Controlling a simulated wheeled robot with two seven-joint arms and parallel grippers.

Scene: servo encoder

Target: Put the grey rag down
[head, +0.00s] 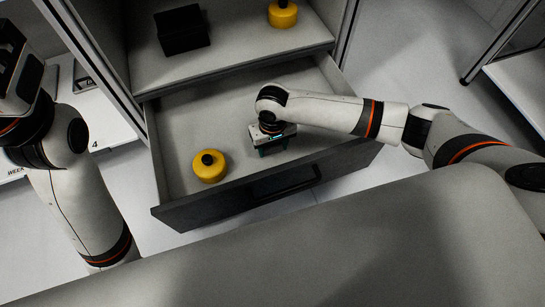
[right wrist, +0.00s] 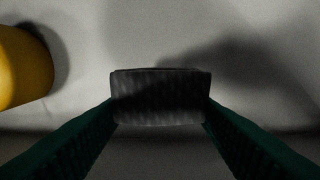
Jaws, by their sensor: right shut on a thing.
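The grey rag (right wrist: 160,97) shows in the right wrist view as a dark grey, ribbed, block-like bundle between the two green fingers of my right gripper (right wrist: 160,112). The right gripper is shut on it. In the head view my right gripper (head: 271,150) points down inside the open drawer (head: 185,130), right of the yellow object there. The rag is hidden under the gripper in that view. I cannot tell whether the rag touches the drawer floor. My left arm shows at the left edge of the head view, with its fingers out of sight.
A yellow round object with a black knob (head: 209,166) stands in the drawer's left front. Above the drawer, a shelf (head: 240,60) holds a black box (head: 182,30) and another yellow object (head: 283,14). A grey surface (head: 330,255) lies in front. The drawer's left back is bare.

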